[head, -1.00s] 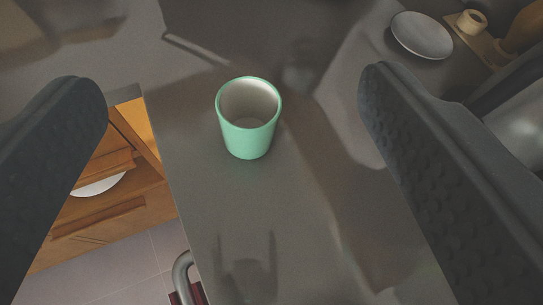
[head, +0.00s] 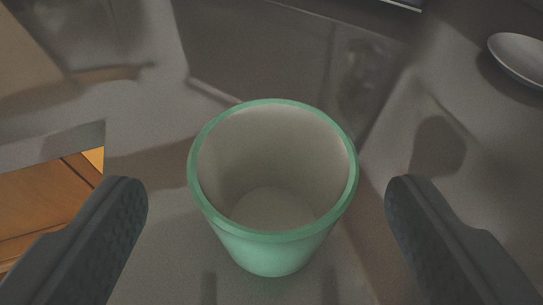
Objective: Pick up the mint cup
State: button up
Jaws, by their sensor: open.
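The mint cup (head: 272,250) stands upright on the grey counter, in the middle of the head view. Its inside is pale and looks empty. My gripper (head: 266,190) is open, with one dark textured finger to the left of the cup and one to the right. A gap shows between each finger and the cup, so neither appears to touch it. The cup's lower front shows between the fingers.
A white dish (head: 520,58) lies on the counter at the upper right edge. Wooden cabinetry (head: 45,205) shows below the counter's edge at the left. The grey counter (head: 150,105) around the cup is clear and carries reflections.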

aim_at(273, 136)
jog(key=shift+x, duration=1.4)
jog(key=shift+w+f, duration=0.15)
jog(key=shift+w, duration=0.35)
jog(key=shift+x, duration=1.2)
jog(key=shift+d, duration=0.15)
jog(key=c, duration=1.1)
jog(key=shift+c, duration=0.2)
